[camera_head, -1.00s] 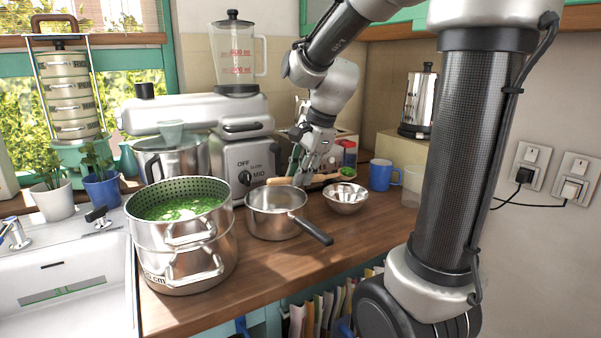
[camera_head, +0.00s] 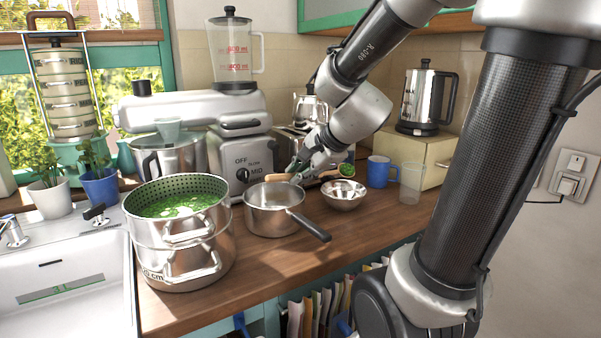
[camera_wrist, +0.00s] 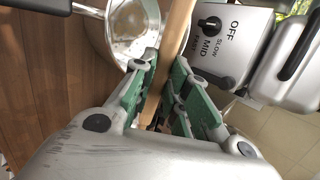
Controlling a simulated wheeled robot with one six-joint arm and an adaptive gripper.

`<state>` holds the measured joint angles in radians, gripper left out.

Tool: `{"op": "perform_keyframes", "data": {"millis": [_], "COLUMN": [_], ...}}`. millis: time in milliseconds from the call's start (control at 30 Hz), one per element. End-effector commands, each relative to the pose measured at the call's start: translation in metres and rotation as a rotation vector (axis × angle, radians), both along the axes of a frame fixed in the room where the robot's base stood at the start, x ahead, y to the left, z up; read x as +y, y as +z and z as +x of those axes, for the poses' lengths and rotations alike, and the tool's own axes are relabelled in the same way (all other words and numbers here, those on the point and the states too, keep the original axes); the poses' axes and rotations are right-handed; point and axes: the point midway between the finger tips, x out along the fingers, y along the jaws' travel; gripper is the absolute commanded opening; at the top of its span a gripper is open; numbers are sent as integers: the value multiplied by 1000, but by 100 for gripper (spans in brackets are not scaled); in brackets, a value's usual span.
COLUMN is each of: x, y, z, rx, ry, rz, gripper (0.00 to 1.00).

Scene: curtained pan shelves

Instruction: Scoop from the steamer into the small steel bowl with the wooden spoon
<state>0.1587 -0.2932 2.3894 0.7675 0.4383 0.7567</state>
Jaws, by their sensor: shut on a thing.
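The steel steamer pot (camera_head: 182,250), with a perforated upper part, stands on the counter at left and holds green food (camera_head: 180,206). The small steel bowl (camera_head: 344,197) sits to the right of the saucepan, and its visible inside looks empty. My gripper (camera_head: 298,172) is behind the saucepan and bowl, shut on the wooden spoon (camera_head: 279,178). In the wrist view the spoon handle (camera_wrist: 178,30) runs between the green-padded fingers (camera_wrist: 163,85). A small green patch (camera_head: 346,170) shows just behind the bowl; I cannot tell whether it lies in the spoon's head, which is unclear.
A saucepan (camera_head: 270,218) with a black handle stands between steamer and bowl. A stand mixer (camera_head: 240,160) is behind. A blue mug (camera_head: 379,172), a clear cup (camera_head: 411,184) and a kettle (camera_head: 427,98) are at right. The front counter is clear.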

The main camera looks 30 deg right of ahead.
Motion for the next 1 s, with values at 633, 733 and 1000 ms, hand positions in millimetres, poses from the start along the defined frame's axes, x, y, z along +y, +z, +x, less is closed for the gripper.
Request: {"op": "perform_keyframes", "data": {"millis": [633, 733, 1000], "x": [0, 0, 1], "y": [-6, -5, -4], "z": [-5, -4, -3], "rx": [-230, -243, -241], "ry": [-38, -39, -34], "rz": [29, 28, 27], "gripper": [0, 0, 0]}}
